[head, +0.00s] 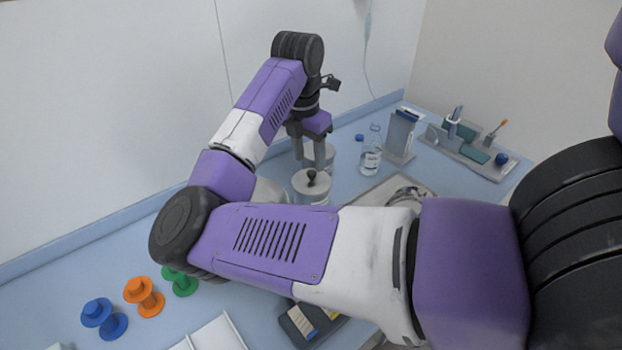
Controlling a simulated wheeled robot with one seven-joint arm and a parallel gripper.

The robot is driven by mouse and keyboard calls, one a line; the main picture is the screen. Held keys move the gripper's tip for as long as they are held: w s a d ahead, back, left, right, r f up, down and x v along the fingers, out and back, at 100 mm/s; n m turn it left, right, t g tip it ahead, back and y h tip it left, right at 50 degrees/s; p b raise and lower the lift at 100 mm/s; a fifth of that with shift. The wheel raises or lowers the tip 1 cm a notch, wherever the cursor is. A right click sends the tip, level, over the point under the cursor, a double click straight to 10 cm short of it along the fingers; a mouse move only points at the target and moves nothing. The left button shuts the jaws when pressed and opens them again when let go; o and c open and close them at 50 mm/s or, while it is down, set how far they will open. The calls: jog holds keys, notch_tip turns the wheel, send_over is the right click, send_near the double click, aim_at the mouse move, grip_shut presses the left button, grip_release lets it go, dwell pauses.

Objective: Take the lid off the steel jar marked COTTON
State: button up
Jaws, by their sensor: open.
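A third rounded pale shape (269,192), perhaps another jar, is mostly hidden by my arm. No COTTON marking can be read on any of them.
A clear bottle (371,152) and a grey upright holder (401,135) stand right of the jars. A steel tray (380,191) is in front of them, and a grey organiser (465,150) farther right. Blue, orange (144,296) and green spools stand front left. The wall is close behind.

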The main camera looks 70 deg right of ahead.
aim_at(311, 172)
jog(key=shift+d+f+p, duration=0.25)
jog(key=shift+f+p, duration=0.1)
jog(key=shift+f, duration=0.85)
jog(key=shift+d+f+p, duration=0.25)
jog(key=shift+f+p, duration=0.05)
jog(key=shift+f, duration=0.85)
jog(key=shift+c, duration=0.2)
grip_shut()
